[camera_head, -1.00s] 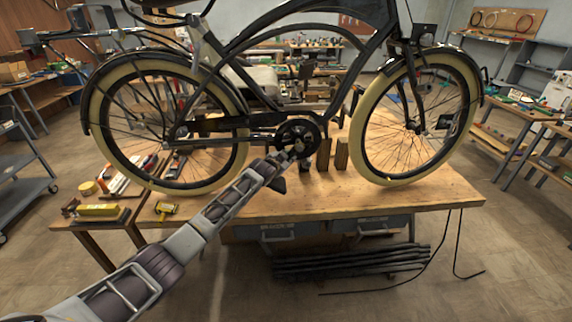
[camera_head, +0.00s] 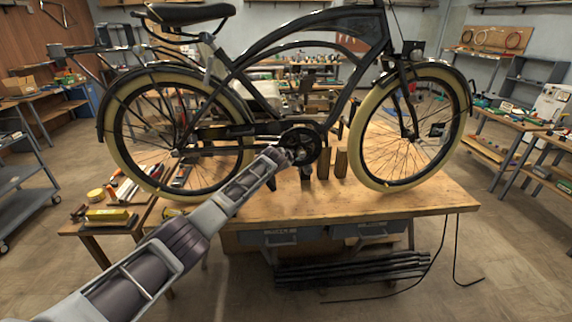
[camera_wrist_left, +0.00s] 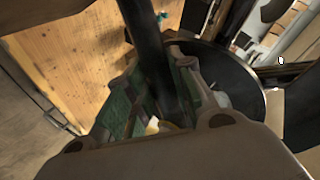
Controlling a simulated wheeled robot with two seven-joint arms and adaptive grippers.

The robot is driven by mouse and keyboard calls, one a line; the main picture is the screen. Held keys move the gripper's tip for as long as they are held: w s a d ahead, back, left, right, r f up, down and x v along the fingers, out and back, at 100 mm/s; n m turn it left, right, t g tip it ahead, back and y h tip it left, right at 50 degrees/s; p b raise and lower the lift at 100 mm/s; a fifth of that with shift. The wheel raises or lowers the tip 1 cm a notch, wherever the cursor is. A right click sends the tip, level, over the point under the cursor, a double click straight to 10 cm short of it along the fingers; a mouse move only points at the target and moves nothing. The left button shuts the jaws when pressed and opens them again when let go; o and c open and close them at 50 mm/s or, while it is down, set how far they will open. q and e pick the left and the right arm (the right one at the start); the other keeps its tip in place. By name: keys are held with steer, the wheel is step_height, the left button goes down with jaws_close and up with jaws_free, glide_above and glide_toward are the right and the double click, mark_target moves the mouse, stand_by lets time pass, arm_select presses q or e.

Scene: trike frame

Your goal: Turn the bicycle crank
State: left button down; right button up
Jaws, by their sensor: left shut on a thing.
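A black bicycle (camera_head: 275,95) with cream tyres stands upright over the wooden workbench. Its round dark chainring (camera_head: 307,139) and crank sit at the bottom middle of the frame. My left arm reaches up from the lower left, and its gripper (camera_head: 298,155) is at the crank, in front of the chainring. In the left wrist view, my left gripper (camera_wrist_left: 165,112) has its green-padded fingers closed around a dark bar (camera_wrist_left: 146,45), which looks like the crank arm. A round dark disc shows behind it. The far ends of the fingers are partly hidden. My right gripper is not in view.
The bench top (camera_head: 420,197) is clear at the right front. Wooden blocks (camera_head: 333,163) stand close to the right of the crank. A small side table at left holds a yellow box (camera_head: 108,215) and tools. Dark tubes (camera_head: 350,268) lie below the bench.

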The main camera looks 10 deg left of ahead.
arm_select(q)
steer(key=shift+a+r+m+g+y+p, duration=0.2)
steer(key=shift+r+m+g+y+p, duration=0.4)
steer(key=shift+r+m+y, duration=0.9)
steer(key=shift+r+y, duration=0.1)
steer(key=shift+r, duration=0.25)
steer(key=c, duration=1.2)
jaws_free()
steer(key=shift+c, duration=0.2)
steer(key=shift+s, duration=0.2)
steer(key=v, duration=1.1)
steer(key=shift+d+r, duration=0.15)
steer(key=shift+r, duration=0.1)
